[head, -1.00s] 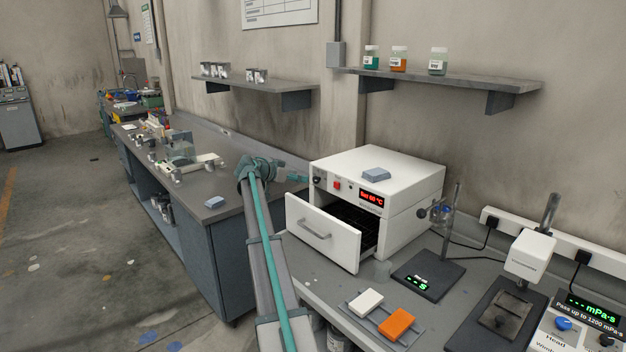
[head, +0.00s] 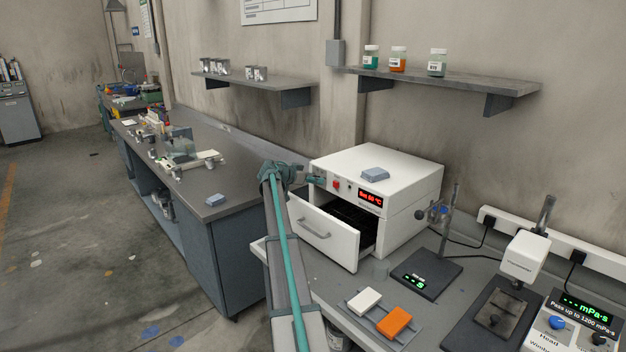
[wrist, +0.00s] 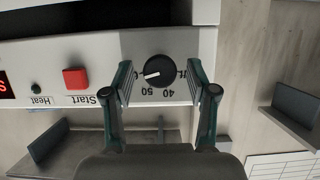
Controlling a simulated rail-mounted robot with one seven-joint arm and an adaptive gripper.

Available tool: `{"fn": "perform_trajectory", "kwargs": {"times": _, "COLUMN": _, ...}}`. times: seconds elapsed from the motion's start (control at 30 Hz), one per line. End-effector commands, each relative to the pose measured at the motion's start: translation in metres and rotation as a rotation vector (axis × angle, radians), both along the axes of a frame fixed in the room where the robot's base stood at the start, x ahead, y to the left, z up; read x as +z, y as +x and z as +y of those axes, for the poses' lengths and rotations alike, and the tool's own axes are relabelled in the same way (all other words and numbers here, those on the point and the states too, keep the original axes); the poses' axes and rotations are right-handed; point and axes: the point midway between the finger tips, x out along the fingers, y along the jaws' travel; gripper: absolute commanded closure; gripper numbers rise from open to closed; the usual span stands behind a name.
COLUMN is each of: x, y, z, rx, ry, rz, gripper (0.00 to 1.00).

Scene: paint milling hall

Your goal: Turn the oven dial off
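The white oven (head: 413,195) stands on the right-hand bench, with a lit red display (head: 370,199). The black dial (wrist: 159,71) is on its front panel, at the left end in the head view. The wrist view is upside down; there the dial's white mark points left, and the numbers 40 and 50 show beside it. My gripper (wrist: 160,84) is open, with one finger on each side of the dial and a visible gap on both sides. In the head view my gripper (head: 317,181) is at the panel and hides the dial.
A red Start button (wrist: 76,78) and a Heat lamp (wrist: 36,88) sit beside the dial. The oven's front drawer (head: 322,232) is pulled out below. A grey-blue block (head: 375,174) lies on the oven top. A dark bench (head: 245,180) is to the left.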

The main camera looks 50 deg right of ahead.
Motion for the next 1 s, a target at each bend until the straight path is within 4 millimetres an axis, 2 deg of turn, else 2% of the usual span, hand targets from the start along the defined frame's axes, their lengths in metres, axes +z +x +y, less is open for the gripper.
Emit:
{"fn": "perform_trajectory", "kwargs": {"times": 0.03, "x": 0.0001, "y": 0.0000, "z": 0.0001, "rx": 0.000, "ry": 0.000, "rz": 0.000, "gripper": 0.53}}
{"fn": "perform_trajectory", "kwargs": {"times": 0.3, "x": 0.0003, "y": -0.0001, "z": 0.0002, "rx": 0.000, "ry": 0.000, "rz": 0.000, "gripper": 0.98}}
{"fn": "perform_trajectory", "kwargs": {"times": 0.33, "x": 0.0003, "y": -0.0001, "z": 0.0002, "rx": 0.000, "ry": 0.000, "rz": 0.000, "gripper": 1.00}}
{"fn": "perform_trajectory", "kwargs": {"times": 0.67, "x": -0.0010, "y": 0.0013, "z": -0.0004, "rx": -0.001, "ry": 0.009, "rz": 0.045, "gripper": 1.00}}
{"fn": "perform_trajectory", "kwargs": {"times": 1.0, "x": -0.0032, "y": 0.0042, "z": -0.0018, "rx": -0.001, "ry": 0.049, "rz": 0.262, "gripper": 1.00}}
